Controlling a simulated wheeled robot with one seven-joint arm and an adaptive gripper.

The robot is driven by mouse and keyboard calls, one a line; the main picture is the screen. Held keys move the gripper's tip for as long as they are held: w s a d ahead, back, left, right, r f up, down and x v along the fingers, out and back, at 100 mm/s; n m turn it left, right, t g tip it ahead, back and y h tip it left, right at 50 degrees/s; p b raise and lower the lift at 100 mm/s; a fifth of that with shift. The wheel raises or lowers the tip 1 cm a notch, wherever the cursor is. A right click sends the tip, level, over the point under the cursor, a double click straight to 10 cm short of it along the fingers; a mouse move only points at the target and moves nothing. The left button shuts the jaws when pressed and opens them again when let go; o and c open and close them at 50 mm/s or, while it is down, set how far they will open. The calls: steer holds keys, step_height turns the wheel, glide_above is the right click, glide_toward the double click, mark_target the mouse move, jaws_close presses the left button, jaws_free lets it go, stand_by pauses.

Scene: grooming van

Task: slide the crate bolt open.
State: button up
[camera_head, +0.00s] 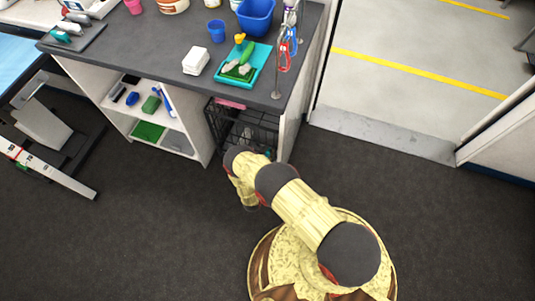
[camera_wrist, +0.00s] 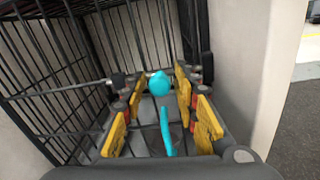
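The black wire crate (camera_head: 232,120) stands in the open bay under the counter. Its bars (camera_wrist: 70,60) fill the left and top of the wrist view. A thin grey rod (camera_wrist: 60,90), possibly the bolt, runs sideways across the bars at left. My gripper (camera_wrist: 160,82) is open, with yellow pads on both sides. A rounded teal knob (camera_wrist: 158,83) and a curved teal piece (camera_wrist: 166,130) show between the fingers. I cannot tell whether the pads touch the knob, or whether it belongs to the bolt. In the head view my arm hides the gripper.
White panels flank the crate; one (camera_wrist: 240,60) stands close to the gripper's right. The counter (camera_head: 150,50) above holds a teal tray (camera_head: 262,75), a blue tub (camera_head: 256,18) and hanging clips. Dark floor (camera_head: 430,220) is clear at right.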

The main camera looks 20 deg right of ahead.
steer(key=c, duration=0.6)
jaws_close()
